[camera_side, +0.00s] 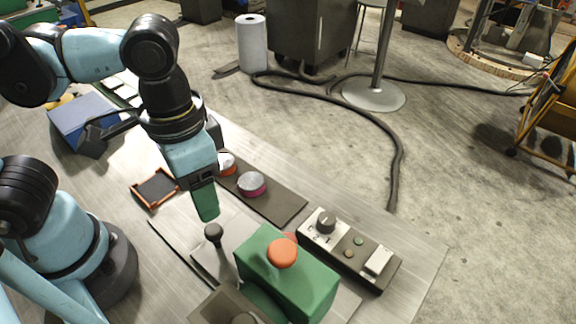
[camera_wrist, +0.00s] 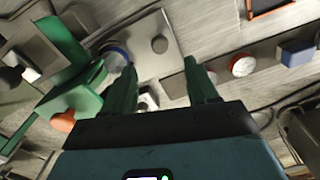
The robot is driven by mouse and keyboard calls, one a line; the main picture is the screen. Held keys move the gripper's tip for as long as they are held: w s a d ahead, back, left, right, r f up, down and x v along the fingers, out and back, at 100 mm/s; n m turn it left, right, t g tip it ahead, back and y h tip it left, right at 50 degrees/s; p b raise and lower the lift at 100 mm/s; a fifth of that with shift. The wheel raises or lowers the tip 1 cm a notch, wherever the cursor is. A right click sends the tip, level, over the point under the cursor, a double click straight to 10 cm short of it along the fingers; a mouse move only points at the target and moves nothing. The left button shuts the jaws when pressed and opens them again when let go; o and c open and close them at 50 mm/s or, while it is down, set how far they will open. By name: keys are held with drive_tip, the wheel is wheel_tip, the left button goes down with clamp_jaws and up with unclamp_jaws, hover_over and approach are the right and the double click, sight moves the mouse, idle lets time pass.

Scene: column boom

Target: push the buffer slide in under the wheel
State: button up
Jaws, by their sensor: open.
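The buffer is a green housing (camera_side: 300,275) with an orange knob (camera_side: 282,252) on top. A grey slide plate (camera_side: 205,262) lies beside it, with an upright dark knob handle (camera_side: 213,232). In the wrist view the handle (camera_wrist: 160,45) shows beyond and between my fingertips. The wheel is hidden by the housing in the side view. A round part with a blue and pale rim (camera_wrist: 113,55) shows by the housing in the wrist view; I cannot tell whether it is the wheel. My gripper (camera_side: 206,206) is open and empty, above and just behind the handle.
A control box (camera_side: 345,248) with a dial stands right of the housing. An orange-rimmed tray (camera_side: 135,190) lies to the left. A blue box (camera_side: 80,115) stands at the far left.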

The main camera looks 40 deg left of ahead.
sight(212, 228)
drive_tip(key=shift+r, duration=1.65)
drive_tip(key=shift+w+f+n, duration=0.1)
drive_tip(key=shift+f+n, duration=1.95)
drive_tip(key=shift+n, duration=0.95)
drive_tip(key=shift+s+f+n, duration=0.1)
drive_tip(key=shift+f+n, duration=1.9)
drive_tip(key=shift+n, duration=1)
drive_tip(key=shift+w+f+n, duration=0.1)
drive_tip(key=shift+f+n, duration=1.95)
drive_tip(key=shift+n, duration=0.95)
clamp_jaws()
